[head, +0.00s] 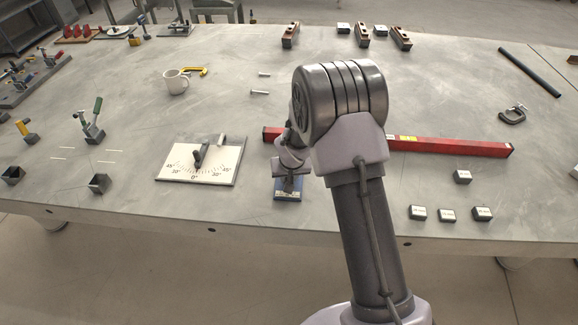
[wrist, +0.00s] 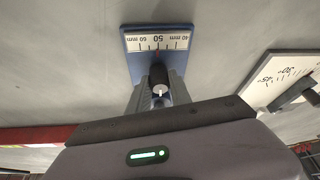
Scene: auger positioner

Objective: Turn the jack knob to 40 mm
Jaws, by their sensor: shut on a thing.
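The jack is a small blue block (head: 288,196) near the table's front edge, mostly under my gripper in the head view. In the wrist view the jack (wrist: 129,50) carries a white scale (wrist: 172,41), upside down, with 60 mm at left, 50 in the middle and 40 mm at right. The black jack knob (wrist: 159,74) has a red pointer at about the 50 mark. My gripper (wrist: 160,92) is shut on the knob; its fingertips also show over the jack in the head view (head: 289,182). The knob's lower part is hidden between the fingers.
A white angle-scale plate (head: 219,172) with a dark pointer lies left of the jack. A long red level (head: 455,146) lies behind my arm. Several small labelled blocks (head: 447,215) sit to the right. Bare table lies between the jack and the plate.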

